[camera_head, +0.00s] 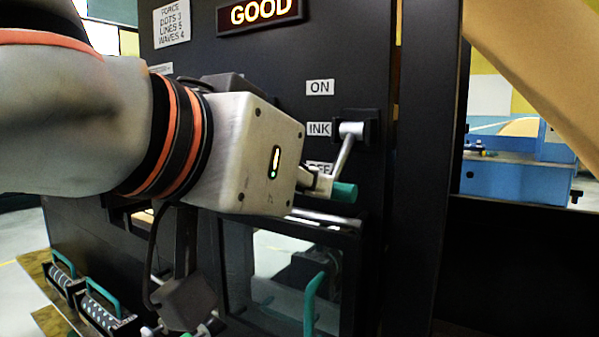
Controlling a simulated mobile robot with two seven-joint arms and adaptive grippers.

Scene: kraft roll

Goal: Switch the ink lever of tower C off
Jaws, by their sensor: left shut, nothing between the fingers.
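The ink lever (343,155) of the dark tower has a metal arm on a pivot beside the INK label (318,129). The arm slants down and slightly left to a teal grip (343,192), level with or just below the partly covered OFF label (320,166). The ON label (320,87) is above. My left gripper (317,182) reaches in from the left. It is shut with nothing held, its tips right beside the lever's lower end. I cannot tell whether they touch it. No tower letter is readable. My right gripper is not in view.
A lit GOOD sign (262,13) is at the top. Below the lever is a glazed door (285,268) with a teal handle (313,300). Patterned rollers with teal handles (103,297) lie at lower left. A dark post (425,150) stands right of the lever.

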